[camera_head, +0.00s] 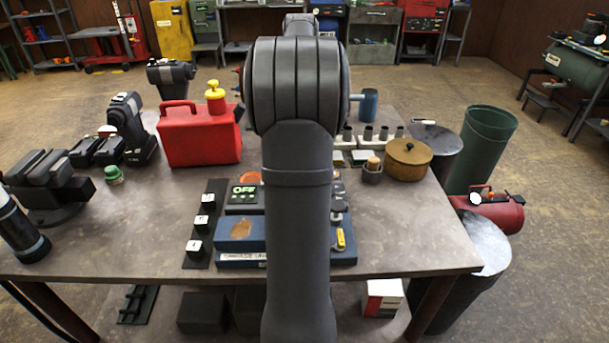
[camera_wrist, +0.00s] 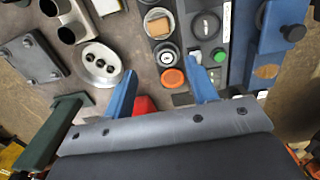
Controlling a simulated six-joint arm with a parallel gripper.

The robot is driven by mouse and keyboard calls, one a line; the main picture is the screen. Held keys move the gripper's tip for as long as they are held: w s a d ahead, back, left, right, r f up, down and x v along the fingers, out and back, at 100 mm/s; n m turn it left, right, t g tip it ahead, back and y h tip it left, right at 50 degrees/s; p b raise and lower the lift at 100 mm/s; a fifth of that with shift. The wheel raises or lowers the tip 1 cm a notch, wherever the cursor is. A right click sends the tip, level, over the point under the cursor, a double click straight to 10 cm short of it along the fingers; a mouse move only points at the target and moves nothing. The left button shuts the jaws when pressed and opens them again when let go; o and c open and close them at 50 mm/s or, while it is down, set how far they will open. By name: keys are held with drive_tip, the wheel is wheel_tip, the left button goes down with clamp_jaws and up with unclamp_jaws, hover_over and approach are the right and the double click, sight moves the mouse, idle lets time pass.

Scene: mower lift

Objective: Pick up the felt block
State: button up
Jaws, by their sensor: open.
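I cannot tell for sure which thing is the felt block. In the wrist view, a red piece (camera_wrist: 145,104) shows between my blue fingers, close to the left one, with its lower part hidden by my gripper's body. In the head view my own arm hides the gripper and the middle of the table.
A dark control panel with an orange disc (camera_wrist: 172,78) lies near my right finger. A round metal part (camera_wrist: 99,64) lies to the left. In the head view, a red can (camera_head: 200,135) and a round wooden-coloured pot (camera_head: 408,160) stand either side of my arm. The table's front right is clear.

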drive_tip(key=f, duration=1.8)
drive_tip(key=shift+w+d+f, duration=0.15)
drive_tip(key=shift+w+d, duration=0.1)
drive_tip(key=c, duration=0.7)
